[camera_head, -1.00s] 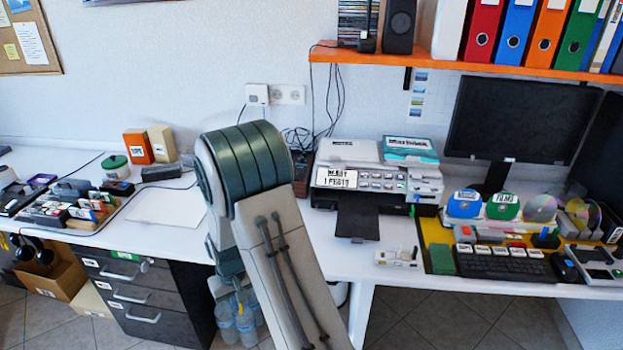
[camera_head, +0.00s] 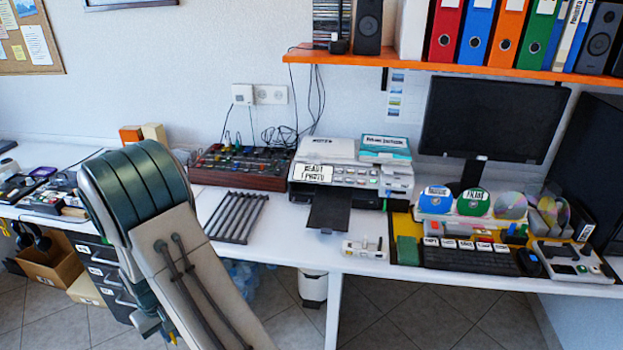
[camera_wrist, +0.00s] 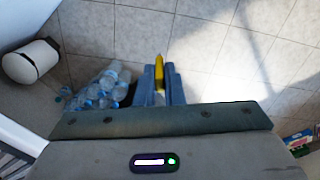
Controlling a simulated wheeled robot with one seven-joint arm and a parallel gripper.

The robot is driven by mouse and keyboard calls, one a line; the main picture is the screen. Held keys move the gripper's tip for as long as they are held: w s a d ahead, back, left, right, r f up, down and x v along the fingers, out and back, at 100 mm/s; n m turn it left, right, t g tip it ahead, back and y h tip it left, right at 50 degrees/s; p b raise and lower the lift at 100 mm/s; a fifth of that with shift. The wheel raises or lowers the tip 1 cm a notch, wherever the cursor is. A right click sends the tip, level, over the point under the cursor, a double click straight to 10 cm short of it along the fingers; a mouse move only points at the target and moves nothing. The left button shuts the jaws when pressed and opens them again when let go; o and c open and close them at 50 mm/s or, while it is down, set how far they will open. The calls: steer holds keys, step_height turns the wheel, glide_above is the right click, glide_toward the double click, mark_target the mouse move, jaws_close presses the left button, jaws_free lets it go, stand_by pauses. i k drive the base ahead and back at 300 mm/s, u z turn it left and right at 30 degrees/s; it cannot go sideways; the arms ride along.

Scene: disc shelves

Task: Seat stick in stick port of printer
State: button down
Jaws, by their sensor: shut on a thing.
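The printer (camera_head: 345,175) stands against the wall on the white desk, with a dark tray sticking out at its front and a "READY 1 PHOTO" display. Its stick port is too small to make out. In the wrist view my gripper (camera_wrist: 160,84) is shut on a slim yellow stick (camera_wrist: 159,68), held upright between the blue fingers. The gripper hangs over the tiled floor, in front of the desk and well apart from the printer. In the head view my arm covers most of the gripper.
A knobbed mixer (camera_head: 240,167) and a grey slatted rack (camera_head: 236,217) lie left of the printer. A small white device (camera_head: 364,249) sits at the desk's front edge. A keyboard (camera_head: 468,258) and disc holders are at right.

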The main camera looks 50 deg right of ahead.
mark_target(396, 184)
steer(key=k, duration=0.85)
steer(key=z, duration=1.5)
steer(key=i, duration=0.5)
